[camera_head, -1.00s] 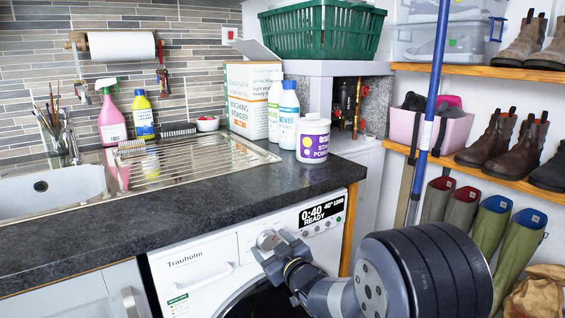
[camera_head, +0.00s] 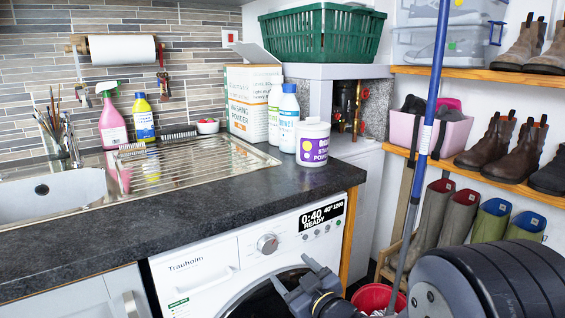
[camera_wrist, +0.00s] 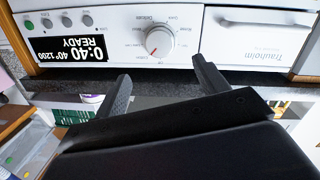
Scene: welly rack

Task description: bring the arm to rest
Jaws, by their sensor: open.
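My gripper (camera_head: 291,274) is low in the head view, in front of the white washing machine (camera_head: 205,268). Its jaws are open with nothing between them. In the wrist view my gripper's two dark fingers (camera_wrist: 160,72) stand apart, pointing towards the machine's control panel (camera_wrist: 120,35), which appears upside down. The dark round links of my arm fill the lower right of the head view and hide part of the floor there.
A dark worktop (camera_head: 190,212) runs above the machine, with a purple-labelled tub (camera_head: 312,145) near its right end. A blue pole (camera_head: 432,90) stands beside the boot rack (camera_head: 470,170). A red bucket (camera_head: 375,297) and wellies (camera_head: 458,215) are close to my arm.

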